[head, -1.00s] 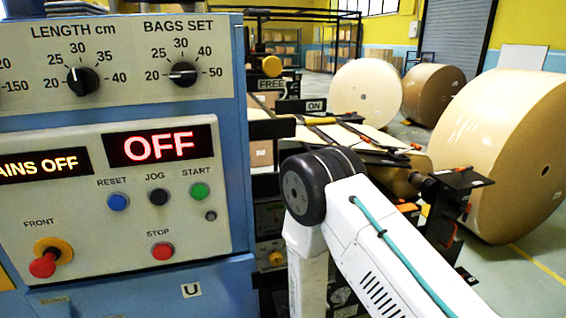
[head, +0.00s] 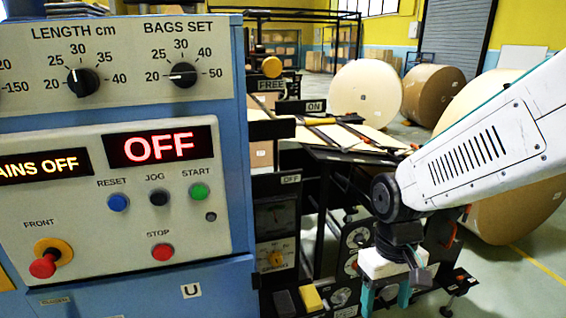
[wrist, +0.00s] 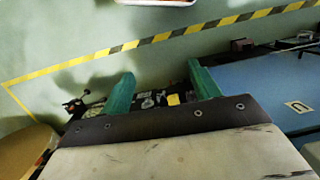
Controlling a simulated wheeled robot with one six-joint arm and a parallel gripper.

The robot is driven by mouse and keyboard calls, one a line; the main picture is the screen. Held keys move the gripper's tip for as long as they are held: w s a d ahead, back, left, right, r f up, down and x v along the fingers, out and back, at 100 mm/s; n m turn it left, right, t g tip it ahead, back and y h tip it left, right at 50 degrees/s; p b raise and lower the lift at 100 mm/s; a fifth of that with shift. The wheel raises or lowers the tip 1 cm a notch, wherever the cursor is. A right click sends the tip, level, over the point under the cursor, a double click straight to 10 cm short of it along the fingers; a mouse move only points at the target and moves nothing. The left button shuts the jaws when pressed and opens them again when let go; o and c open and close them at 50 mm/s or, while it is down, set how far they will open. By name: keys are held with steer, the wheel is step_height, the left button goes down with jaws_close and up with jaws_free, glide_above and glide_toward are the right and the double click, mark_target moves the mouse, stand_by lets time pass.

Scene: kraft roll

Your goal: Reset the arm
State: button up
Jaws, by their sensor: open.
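My white arm (head: 480,150) reaches in from the right edge of the head view and bends down at a dark joint. My gripper (head: 386,302) hangs below that joint, pointing down, to the right of the blue control cabinet. Its teal fingers are apart. In the wrist view my gripper (wrist: 162,82) shows both teal fingers spread, with nothing between them. The lower fingertips are near the bottom of the head view.
The control panel (head: 120,240) with its buttons stands at the left; both displays show OFF. Black machine frames (head: 330,235) are close behind my gripper. Large paper rolls (head: 366,100) stand at the back right. Yellow-black floor tape (wrist: 150,42) crosses the wrist view.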

steer(key=s+d+r+m+t, duration=0.3)
steer(key=s+d+r, duration=0.4)
steer(key=s+r, duration=0.4)
steer(key=shift+d+r, duration=0.35)
steer(key=shift+r, duration=0.7)
steer(key=shift+c, duration=0.3)
